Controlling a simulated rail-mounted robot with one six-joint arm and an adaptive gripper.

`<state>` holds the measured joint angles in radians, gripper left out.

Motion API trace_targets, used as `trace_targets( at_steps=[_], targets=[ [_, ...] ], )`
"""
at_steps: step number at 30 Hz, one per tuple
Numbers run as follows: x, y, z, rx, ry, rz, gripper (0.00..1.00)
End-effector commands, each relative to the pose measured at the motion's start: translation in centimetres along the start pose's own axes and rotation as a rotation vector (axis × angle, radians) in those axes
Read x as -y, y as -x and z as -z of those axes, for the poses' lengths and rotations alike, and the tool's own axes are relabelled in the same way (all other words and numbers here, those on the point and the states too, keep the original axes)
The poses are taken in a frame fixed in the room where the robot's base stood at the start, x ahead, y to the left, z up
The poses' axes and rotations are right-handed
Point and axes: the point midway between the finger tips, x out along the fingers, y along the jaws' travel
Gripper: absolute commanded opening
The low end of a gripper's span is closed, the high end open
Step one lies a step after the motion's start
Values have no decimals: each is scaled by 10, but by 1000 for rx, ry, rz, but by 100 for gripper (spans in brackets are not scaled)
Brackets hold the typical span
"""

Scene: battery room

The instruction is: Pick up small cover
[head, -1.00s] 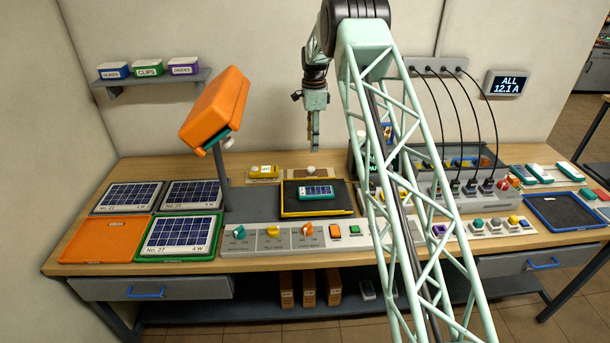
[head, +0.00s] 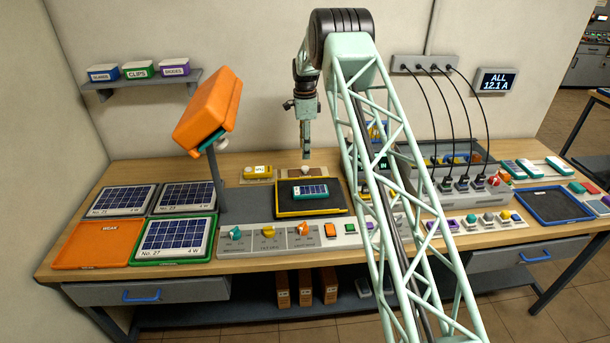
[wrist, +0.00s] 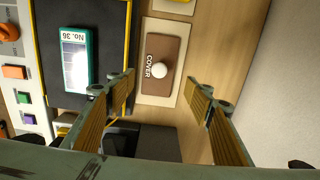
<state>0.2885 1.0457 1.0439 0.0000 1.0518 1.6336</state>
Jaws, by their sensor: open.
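The small cover (wrist: 164,85) is a brown plate with a round white knob and the word COVER, lying on a cream base plate (wrist: 184,40). In the head view the cover (head: 305,171) is at the back of the bench, behind the black tray. My gripper (head: 306,157) points down just above it. In the wrist view my open gripper (wrist: 162,83) has one finger on each side of the cover, with nothing between the pads. The knob is in the gap, apart from both fingers.
A yellow-edged black tray (head: 336,207) holds a teal No. 36 module (head: 310,188) directly in front of the cover. A yellow-knobbed piece (head: 257,172) lies to the left. An orange lamp head (head: 208,108) stands on a post at left. The wall is close behind.

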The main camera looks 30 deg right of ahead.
Motion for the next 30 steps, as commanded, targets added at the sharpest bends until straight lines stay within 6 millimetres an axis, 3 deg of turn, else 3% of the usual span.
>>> trace_targets(
  at_steps=[6, 15, 30],
  targets=[
    [-1, -31, 0, 0, 0, -3, 48],
    [-1, -59, 0, 0, 0, -2, 48],
    [0, -64, 0, 0, 0, -1, 48]
  ],
)
